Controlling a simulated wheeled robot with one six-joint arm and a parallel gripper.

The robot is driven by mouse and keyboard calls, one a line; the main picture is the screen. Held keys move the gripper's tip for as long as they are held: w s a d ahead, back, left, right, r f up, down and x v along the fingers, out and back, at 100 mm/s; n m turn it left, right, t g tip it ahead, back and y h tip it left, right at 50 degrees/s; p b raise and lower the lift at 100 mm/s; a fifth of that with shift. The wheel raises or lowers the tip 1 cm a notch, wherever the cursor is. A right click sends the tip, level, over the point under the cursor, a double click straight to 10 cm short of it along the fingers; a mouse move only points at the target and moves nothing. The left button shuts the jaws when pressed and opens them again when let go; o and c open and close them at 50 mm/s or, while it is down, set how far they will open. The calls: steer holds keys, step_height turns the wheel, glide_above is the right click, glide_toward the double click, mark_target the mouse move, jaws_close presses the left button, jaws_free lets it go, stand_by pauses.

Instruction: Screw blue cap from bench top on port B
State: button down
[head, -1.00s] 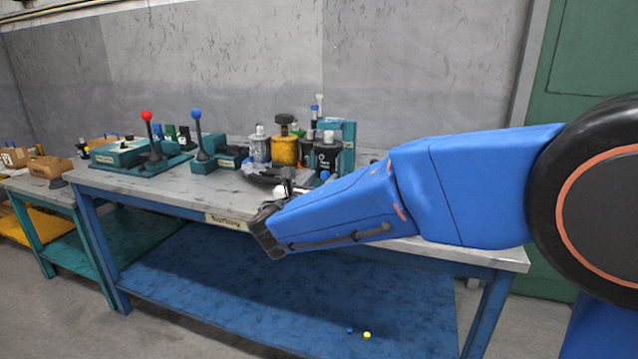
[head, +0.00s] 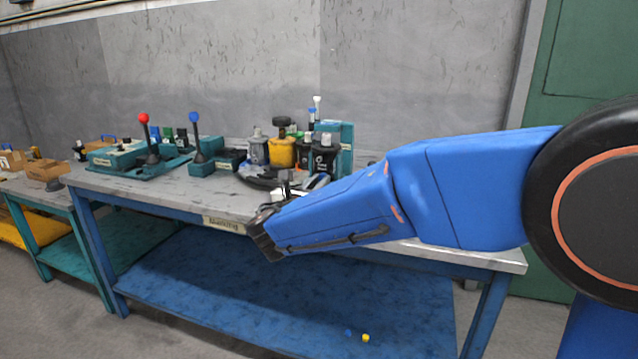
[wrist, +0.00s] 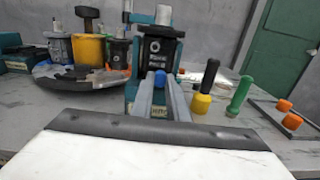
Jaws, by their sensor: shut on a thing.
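In the wrist view the blue cap (wrist: 159,76) sits between the tips of the two grey fingers of my gripper (wrist: 160,88), which is shut on it. Directly beyond is a black unit (wrist: 157,54) with pale markings on a teal stand (wrist: 133,88). The cap overlaps the front of this unit in the picture; I cannot tell whether they touch. Port B cannot be made out. In the head view my gripper (head: 302,188) is over the bench top (head: 150,192), in front of the teal stand (head: 346,138), and the cap is not distinguishable.
Right of the fingers stand a black-and-yellow plug (wrist: 203,90) and a green one (wrist: 238,97), with orange pieces (wrist: 284,104) farther right. Two levers (head: 196,140) stand at the bench's left.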

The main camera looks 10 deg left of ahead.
steer(key=shift+m, duration=0.9)
steer(key=c, duration=1.9)
jaws_free()
steer(key=shift+o, duration=0.2)
steer(key=n, duration=1)
